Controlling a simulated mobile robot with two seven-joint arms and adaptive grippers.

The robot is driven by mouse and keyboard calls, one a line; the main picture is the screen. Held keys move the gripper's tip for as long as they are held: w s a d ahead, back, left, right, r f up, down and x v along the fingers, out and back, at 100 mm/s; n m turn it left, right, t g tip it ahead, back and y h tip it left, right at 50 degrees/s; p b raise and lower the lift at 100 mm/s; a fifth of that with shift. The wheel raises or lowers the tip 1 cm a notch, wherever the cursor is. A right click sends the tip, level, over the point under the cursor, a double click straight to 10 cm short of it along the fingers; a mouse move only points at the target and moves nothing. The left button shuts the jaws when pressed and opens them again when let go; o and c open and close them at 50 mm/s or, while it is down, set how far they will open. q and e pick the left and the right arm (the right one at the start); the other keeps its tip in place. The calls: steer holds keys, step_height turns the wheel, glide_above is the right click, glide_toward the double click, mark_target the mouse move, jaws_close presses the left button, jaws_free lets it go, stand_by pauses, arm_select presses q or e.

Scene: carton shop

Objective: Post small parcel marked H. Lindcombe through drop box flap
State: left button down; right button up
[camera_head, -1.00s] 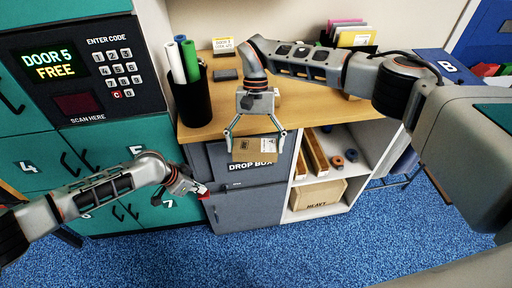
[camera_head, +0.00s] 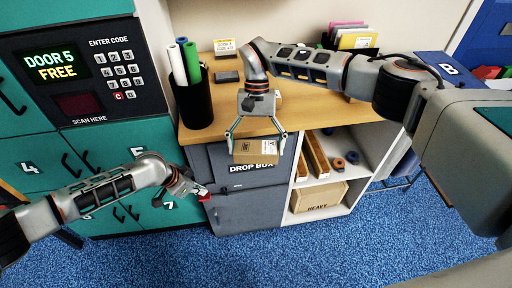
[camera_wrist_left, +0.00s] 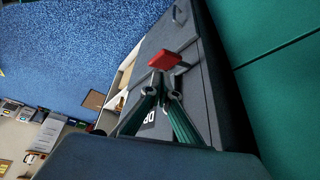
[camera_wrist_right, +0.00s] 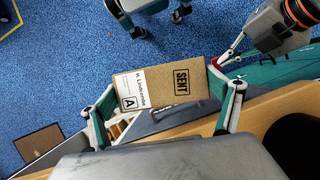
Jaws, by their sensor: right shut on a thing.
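The small brown parcel (camera_head: 254,152) is held by my right gripper (camera_head: 254,140) in front of the upper part of the grey drop box (camera_head: 227,182). In the right wrist view the parcel (camera_wrist_right: 160,90) shows a white label reading H. Lindcombe, a boxed A and a SENT stamp. The right fingers clasp its two ends. My left gripper (camera_head: 197,190) is at the drop box's left edge beside a red tab (camera_head: 204,196). In the left wrist view its fingertips are close together just by the red tab (camera_wrist_left: 165,61). The parcel hides part of the box's upper front.
A wooden counter (camera_head: 225,122) stands above the drop box, with a black cup (camera_head: 190,106) of rolls on it. Right of the box are open shelves with a HEAVY carton (camera_head: 318,198). Teal lockers (camera_head: 30,160) stand left. Blue floor is clear in front.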

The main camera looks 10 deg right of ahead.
arm_select(q)
steer(key=shift+f, duration=0.15)
stand_by(0.3)
steer(key=shift+f, duration=4.3)
arm_select(e)
steer(key=shift+w+f, duration=0.15)
steer(key=shift+f, duration=1.35)
steer(key=shift+w+f, duration=0.1)
steer(key=shift+f, duration=1.35)
steer(key=o, duration=1.1)
steer(key=shift+c, duration=0.2)
steer(key=shift+r, duration=4)
